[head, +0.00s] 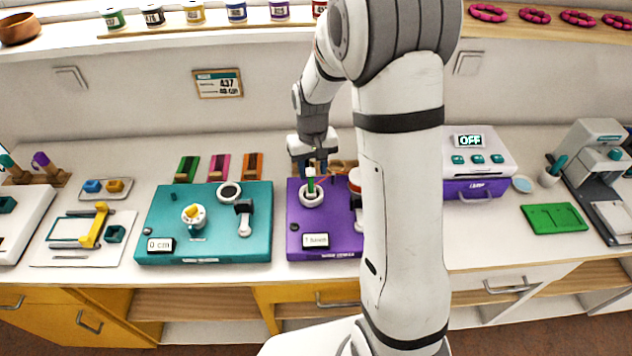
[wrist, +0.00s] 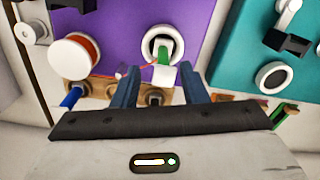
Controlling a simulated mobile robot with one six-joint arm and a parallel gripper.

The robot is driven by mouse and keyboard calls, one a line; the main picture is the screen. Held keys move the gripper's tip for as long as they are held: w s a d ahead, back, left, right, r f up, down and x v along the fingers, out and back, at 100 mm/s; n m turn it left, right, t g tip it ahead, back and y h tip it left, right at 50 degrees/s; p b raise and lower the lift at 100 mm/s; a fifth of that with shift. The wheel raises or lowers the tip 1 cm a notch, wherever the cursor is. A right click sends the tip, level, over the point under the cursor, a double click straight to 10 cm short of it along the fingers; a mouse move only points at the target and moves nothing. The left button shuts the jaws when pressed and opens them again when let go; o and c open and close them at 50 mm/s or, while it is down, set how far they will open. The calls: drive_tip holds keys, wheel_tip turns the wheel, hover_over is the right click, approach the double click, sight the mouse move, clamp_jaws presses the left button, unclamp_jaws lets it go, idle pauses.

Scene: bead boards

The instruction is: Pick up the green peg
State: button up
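The green peg (head: 311,185) stands upright in a white ring-shaped holder (head: 312,200) on the purple board (head: 294,236). In the wrist view the peg (wrist: 163,56) shows green with a pale end, inside the white ring (wrist: 148,44). My gripper (head: 314,172) is just above and behind the peg in the head view. In the wrist view its two dark blue fingers are spread apart (wrist: 158,70), with the peg's pale end in the gap between their tips. Whether either finger touches the peg I cannot tell. My arm hides the right part of the purple board in the head view.
A teal board (head: 160,221) with a ring and knob lies to the left. A wooden rack with a blue peg (wrist: 71,97) sits close by my fingers. Green, pink and orange blocks (head: 219,167) lie behind the teal board. A purple-fronted box (head: 466,190) stands right.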

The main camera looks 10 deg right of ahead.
sight(311, 192)
drive_tip(key=f+p, duration=0.1)
drive_tip(key=f, duration=0.5)
drive_tip(key=shift+a+f+p, duration=0.2)
drive_tip(key=shift+f+p, duration=0.1)
drive_tip(key=shift+p, duration=0.05)
drive_tip(key=shift+c, duration=0.2)
clamp_jaws()
